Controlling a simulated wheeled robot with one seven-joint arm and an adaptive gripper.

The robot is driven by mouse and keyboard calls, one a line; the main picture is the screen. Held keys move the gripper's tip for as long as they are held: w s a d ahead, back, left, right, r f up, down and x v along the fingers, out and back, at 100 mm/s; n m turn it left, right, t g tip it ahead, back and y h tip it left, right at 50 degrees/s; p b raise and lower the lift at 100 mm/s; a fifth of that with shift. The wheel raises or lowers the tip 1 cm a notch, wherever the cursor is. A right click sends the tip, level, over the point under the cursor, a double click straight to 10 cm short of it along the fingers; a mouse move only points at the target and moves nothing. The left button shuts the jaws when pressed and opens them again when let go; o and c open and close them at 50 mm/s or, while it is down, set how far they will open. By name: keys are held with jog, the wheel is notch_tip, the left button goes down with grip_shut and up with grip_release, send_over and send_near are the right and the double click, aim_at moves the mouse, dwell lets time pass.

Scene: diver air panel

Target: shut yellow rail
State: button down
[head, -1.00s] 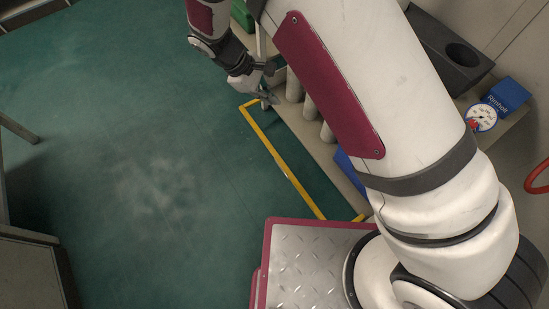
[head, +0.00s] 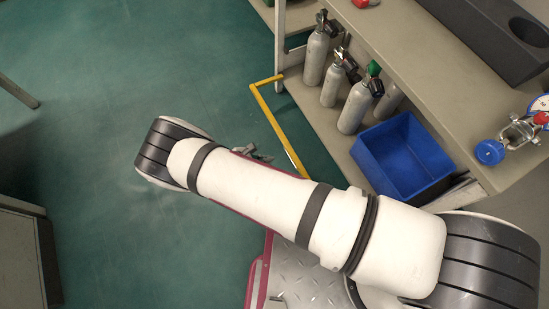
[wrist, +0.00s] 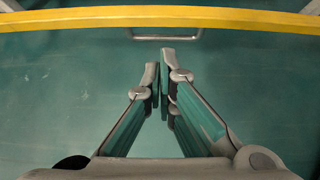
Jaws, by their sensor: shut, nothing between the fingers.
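The yellow rail (head: 272,118) stands out from the lower shelf over the green floor, with its far arm running back to the shelf. Its near end is hidden behind my arm. In the wrist view the yellow rail (wrist: 160,17) crosses the top of the picture, just beyond my fingertips. My gripper (wrist: 160,68) is shut and empty, with a small gap showing between it and the rail. In the head view my gripper (head: 262,155) shows only partly above my forearm, on the floor side of the rail's near half.
Several grey cylinders (head: 355,108) and a blue bin (head: 371,145) stand on the lower shelf behind the rail. The bench top (head: 405,40) overhangs it. A grey wire loop (wrist: 166,37) shows below the rail in the wrist view.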

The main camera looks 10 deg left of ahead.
jog(key=b+x, duration=0.3)
jog(key=x, duration=0.6)
jog(key=shift+w+d+r, duration=0.1)
jog(key=shift+w, duration=0.05)
